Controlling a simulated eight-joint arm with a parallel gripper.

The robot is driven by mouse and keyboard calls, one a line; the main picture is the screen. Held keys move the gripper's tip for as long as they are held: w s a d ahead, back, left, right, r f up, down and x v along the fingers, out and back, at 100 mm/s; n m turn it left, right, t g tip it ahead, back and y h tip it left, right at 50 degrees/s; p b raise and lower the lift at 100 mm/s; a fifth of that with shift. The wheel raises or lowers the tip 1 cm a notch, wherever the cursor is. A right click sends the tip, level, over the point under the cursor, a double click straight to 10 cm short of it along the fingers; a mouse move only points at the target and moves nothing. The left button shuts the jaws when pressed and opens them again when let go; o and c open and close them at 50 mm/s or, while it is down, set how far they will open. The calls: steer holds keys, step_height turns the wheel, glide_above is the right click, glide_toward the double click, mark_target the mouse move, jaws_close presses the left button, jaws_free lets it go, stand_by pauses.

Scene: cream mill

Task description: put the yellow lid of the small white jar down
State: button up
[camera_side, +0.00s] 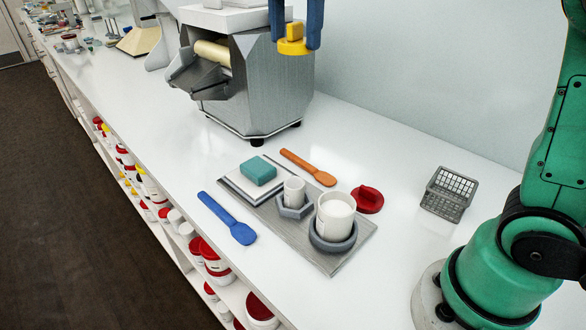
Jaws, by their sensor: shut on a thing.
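My gripper (296,30), with blue fingers, is at the top of the side view. It is shut on the yellow lid (292,46) by its raised grip and holds it in the air, in front of the wall and by the upper right of the mill. The small white jar (294,190) stands upright without a lid in a grey hexagonal holder (295,208) on the grey tray (268,217).
A larger white jar (335,220) stands open in a round grey holder. A red lid (367,199), orange spatula (307,167), blue spatula (228,218), teal sponge (258,170) and wire basket (448,193) lie around. The metal mill (262,90) stands behind. Counter right of the mill is clear.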

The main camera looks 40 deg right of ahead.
steer(key=shift+r, duration=0.65)
steer(key=s+a+f, duration=0.2)
steer(key=a+f, duration=0.3)
steer(key=a, duration=0.1)
steer(key=m, duration=0.1)
glide_above(278, 270)
step_height(278, 270, down, 21)
steer(key=shift+f, duration=2.35)
steer(key=shift+f, duration=0.15)
steer(key=o, duration=1.2)
